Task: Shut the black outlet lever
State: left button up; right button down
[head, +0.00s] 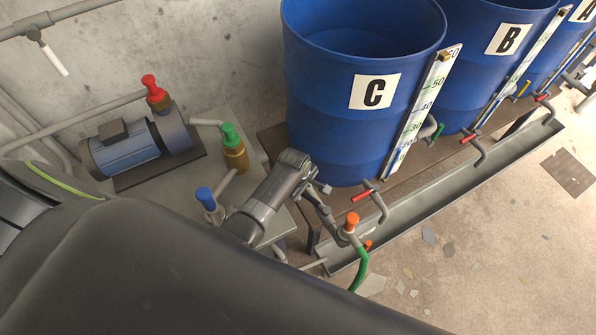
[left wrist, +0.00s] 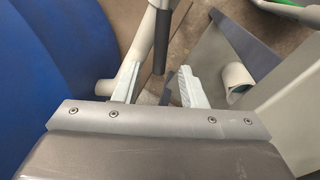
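The black outlet lever (left wrist: 161,42) shows in the left wrist view as a dark rod beside a pale pipe (left wrist: 133,55). Its lower end reaches down between the two light finger pads of my left gripper (left wrist: 160,86). The fingers are apart, with a visible gap on the right side of the lever. In the head view my left gripper (head: 322,196) is low by the foot of blue drum C (head: 330,125), behind the orange-capped valve. I cannot pick out the black lever there; the gripper and pipes cover that spot. My right gripper is not in view.
Drum C's red-handled tap (head: 370,193) is nearby. Blue (head: 205,198) and green (head: 230,135) capped valves stand left. A grey trough (head: 430,200) runs along the drums.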

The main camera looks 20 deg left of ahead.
pick_arm(q)
notch_tip(320, 180, up, 14)
jog(key=s, duration=0.2)
jog(key=shift+s+a+f+p, duration=0.15)
jog(key=shift+s+a+p, duration=0.15)
jog(key=shift+p, duration=0.15)
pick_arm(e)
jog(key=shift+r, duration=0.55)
